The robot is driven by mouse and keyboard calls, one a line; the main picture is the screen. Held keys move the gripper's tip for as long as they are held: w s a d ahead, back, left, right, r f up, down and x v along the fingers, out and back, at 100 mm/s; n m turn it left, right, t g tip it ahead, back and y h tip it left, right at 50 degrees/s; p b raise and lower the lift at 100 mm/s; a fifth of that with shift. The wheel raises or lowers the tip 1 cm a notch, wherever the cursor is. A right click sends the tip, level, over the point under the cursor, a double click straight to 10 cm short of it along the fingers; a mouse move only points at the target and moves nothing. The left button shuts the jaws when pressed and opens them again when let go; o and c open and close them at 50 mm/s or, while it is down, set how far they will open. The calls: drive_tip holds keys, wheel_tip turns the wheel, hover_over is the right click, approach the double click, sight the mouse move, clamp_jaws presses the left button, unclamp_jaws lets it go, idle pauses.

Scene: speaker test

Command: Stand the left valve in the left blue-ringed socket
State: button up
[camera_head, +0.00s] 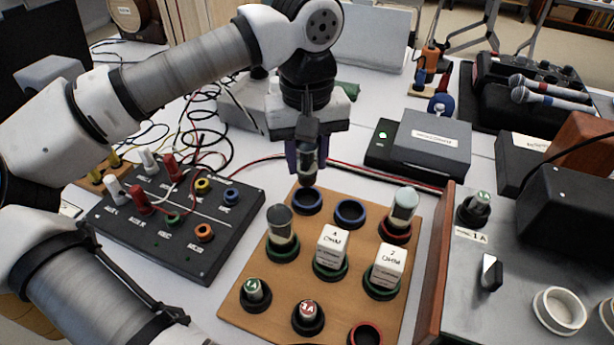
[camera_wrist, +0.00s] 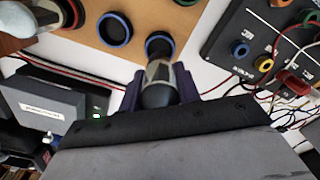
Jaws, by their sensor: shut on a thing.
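My gripper (camera_head: 306,158) is shut on a valve, a small glass tube with a dark top (camera_wrist: 158,92), and holds it upright or nearly so. The valve's lower end (camera_head: 307,178) is at the left blue-ringed socket (camera_head: 307,201). In the wrist view the valve overlaps the near edge of that socket (camera_wrist: 159,43). I cannot tell whether its base touches the socket or hangs just above it. The right blue-ringed socket (camera_head: 350,212) is empty; it also shows in the wrist view (camera_wrist: 114,29).
The wooden board (camera_head: 262,312) carries a dark valve (camera_head: 281,225) in a green ring, a pale-topped valve (camera_head: 404,205) in a red ring, and two white blocks (camera_head: 331,245). A black jack panel (camera_head: 190,245) with cables lies left. A grey box (camera_head: 433,140) stands right.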

sight(307, 179)
drive_tip(key=shift+f, duration=2.2)
drive_tip(key=shift+f+b, duration=0.1)
drive_tip(key=shift+b, duration=0.2)
drive_tip(key=shift+f+b, duration=0.3)
drive_tip(key=o, duration=1)
drive_tip(key=shift+c, duration=0.2)
drive_tip(key=shift+r, duration=0.1)
wheel_tip(307, 179, up, 13)
drive_tip(key=shift+f+p, duration=0.2)
drive_tip(key=shift+p, duration=0.85)
